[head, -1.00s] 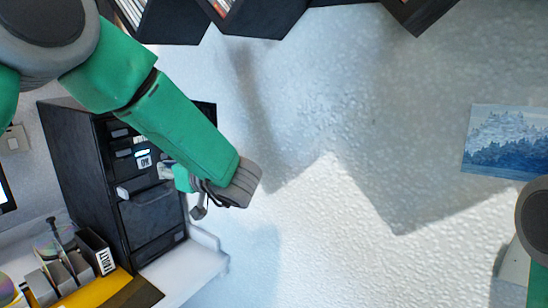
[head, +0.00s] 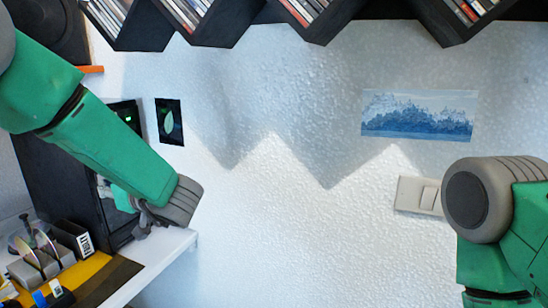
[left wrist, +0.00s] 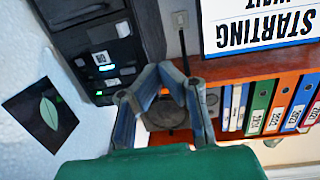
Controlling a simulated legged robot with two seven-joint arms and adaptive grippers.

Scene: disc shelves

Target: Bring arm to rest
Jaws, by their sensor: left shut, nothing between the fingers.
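My left arm (head: 110,145) comes in from the upper left in the head view. Its gripper (head: 143,216) hangs past the grey wrist, in front of the black cabinet and above the white desk's end, partly hidden by the arm. In the left wrist view the gripper (left wrist: 160,72) shows its two fingers shut with nothing between them. My right arm (head: 495,225) shows at the right edge of the head view, bent; its gripper is out of sight.
Black zigzag disc shelves (head: 200,32) run along the top. A blue picture (head: 417,116) and a light switch (head: 417,194) are on the wall. Orange shelving with binders (left wrist: 262,105) shows below. The wall's middle is clear.

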